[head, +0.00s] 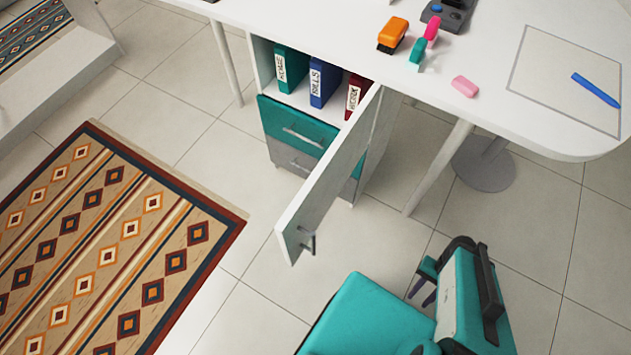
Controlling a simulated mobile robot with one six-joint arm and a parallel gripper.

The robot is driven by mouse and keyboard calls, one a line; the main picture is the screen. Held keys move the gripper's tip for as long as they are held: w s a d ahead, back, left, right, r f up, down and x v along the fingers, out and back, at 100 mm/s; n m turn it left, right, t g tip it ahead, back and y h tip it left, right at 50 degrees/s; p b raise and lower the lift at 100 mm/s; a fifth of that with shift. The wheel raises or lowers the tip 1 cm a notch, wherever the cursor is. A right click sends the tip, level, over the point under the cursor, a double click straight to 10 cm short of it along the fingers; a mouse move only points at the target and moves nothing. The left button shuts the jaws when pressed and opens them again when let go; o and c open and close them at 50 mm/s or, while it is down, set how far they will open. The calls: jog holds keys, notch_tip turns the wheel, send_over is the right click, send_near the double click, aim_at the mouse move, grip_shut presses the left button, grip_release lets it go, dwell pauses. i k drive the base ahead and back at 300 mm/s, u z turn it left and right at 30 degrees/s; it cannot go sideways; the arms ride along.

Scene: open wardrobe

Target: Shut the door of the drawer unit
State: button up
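The drawer unit (268,67) stands under the white desk, with a teal drawer (285,122) above a grey drawer (287,160). Its door (335,172) is hinged at the right side of the upper compartment and stands wide open, sticking out toward the viewer. A metal handle (307,240) is on the door's near end. In the open compartment stand a green binder (290,68), a blue binder (322,83) and a dark red binder (355,96). My gripper is not in view.
A teal chair (370,318) stands close to the right of the door's near end. A patterned rug (110,245) lies to the left. Tiled floor (225,160) is clear between rug and drawers. The desk top (480,90) holds small stationery.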

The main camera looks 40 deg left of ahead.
aim_at(298, 223)
jog(key=z, duration=0.5)
jog(key=k, duration=0.15)
jog(key=u, duration=2.2)
jog(key=k, duration=0.85)
jog(key=z, duration=0.2)
jog(key=i, duration=0.9)
jog(key=u, duration=0.05)
